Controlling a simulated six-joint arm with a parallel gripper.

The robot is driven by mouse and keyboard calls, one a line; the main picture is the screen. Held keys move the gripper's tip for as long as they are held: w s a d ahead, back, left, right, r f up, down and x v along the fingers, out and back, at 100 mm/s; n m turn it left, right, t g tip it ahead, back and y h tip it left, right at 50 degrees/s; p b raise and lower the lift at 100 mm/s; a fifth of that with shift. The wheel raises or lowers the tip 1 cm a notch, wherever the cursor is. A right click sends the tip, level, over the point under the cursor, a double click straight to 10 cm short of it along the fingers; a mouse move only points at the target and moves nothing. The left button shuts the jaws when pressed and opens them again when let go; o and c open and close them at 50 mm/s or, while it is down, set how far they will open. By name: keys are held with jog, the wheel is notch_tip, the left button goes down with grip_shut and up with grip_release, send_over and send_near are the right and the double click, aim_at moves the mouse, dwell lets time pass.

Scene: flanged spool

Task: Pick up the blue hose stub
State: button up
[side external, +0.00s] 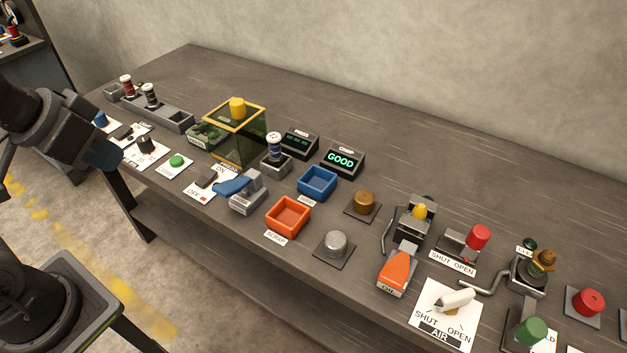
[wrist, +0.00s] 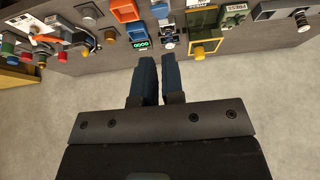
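My gripper (side external: 107,158) is just in front of the bench edge, near that left end and apart from the blue piece. In the wrist view my gripper's two dark blue fingers (wrist: 160,62) stand with a narrow gap between them and nothing in it.
The bench is crowded along its front: a grey rack with spools (side external: 172,116), a yellow-framed box (side external: 235,140), a blue bin (side external: 317,182), an orange bin (side external: 288,217) and several knobs and levers. The back of the bench (side external: 330,110) is clear.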

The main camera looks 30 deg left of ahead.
jog(key=o, duration=0.9)
jog(key=shift+o, duration=0.2)
jog(key=w+r+n+g, duration=0.2)
jog(key=w+r+n, duration=0.25)
jog(key=w, duration=0.55)
jog(key=n+g, duration=0.4)
jog(key=n, duration=1)
send_over(274, 139)
jog(key=a, duration=0.1)
notch_tip(274, 139, down, 15)
jog(key=f, duration=1.4)
jog(key=shift+w+d, duration=0.1)
jog(key=shift+w, duration=0.3)
